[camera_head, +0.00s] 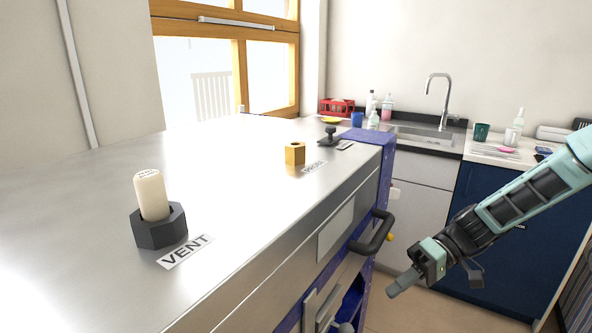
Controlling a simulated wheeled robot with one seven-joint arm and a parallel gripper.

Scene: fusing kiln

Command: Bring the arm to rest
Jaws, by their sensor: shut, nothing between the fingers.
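My arm (525,195) reaches in from the right edge of the head view, angled down to the left. My gripper (404,282) is at its lower end, shut and empty, with its fingers pointing down and left. It hangs in the air to the right of the steel-topped kiln (240,140), in front of the kiln's dark handle (372,233), and looks apart from it.
On the kiln top, a cream plug (151,194) stands in a dark hexagonal holder (158,230) by the VENT label (186,251). A brass hexagonal block (295,153) and a black knob (330,134) stand farther back. A sink (422,135) and blue cabinets (500,230) lie behind.

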